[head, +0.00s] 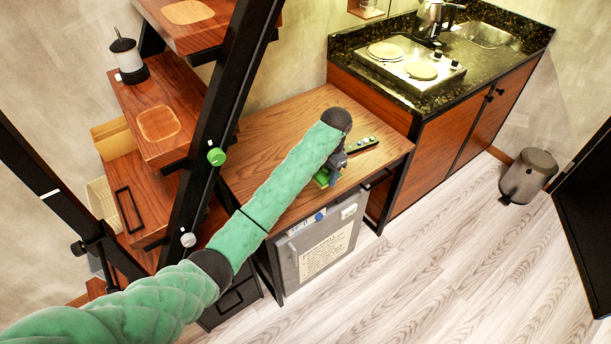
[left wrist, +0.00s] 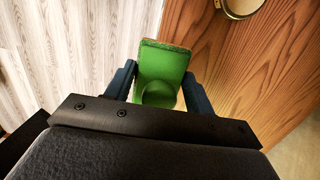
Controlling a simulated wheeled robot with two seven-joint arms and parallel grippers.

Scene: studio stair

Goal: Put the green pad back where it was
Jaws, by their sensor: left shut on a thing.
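The green pad (left wrist: 162,72) sits between the two fingers of my left gripper (left wrist: 160,88) in the left wrist view. The fingers close on it from both sides. In the head view the left gripper (head: 335,168) is at the front edge of the wooden desk (head: 285,125), and part of the green pad (head: 322,178) shows beside it. I cannot tell whether the pad touches the desk top. My right gripper is not in view.
A dark remote with coloured buttons (head: 362,144) lies on the desk just right of the gripper. A small grey fridge (head: 318,250) stands below. Black stair frame (head: 222,110) rises at left. The counter with a hotplate (head: 410,62) is behind right. Floor at right is mostly clear.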

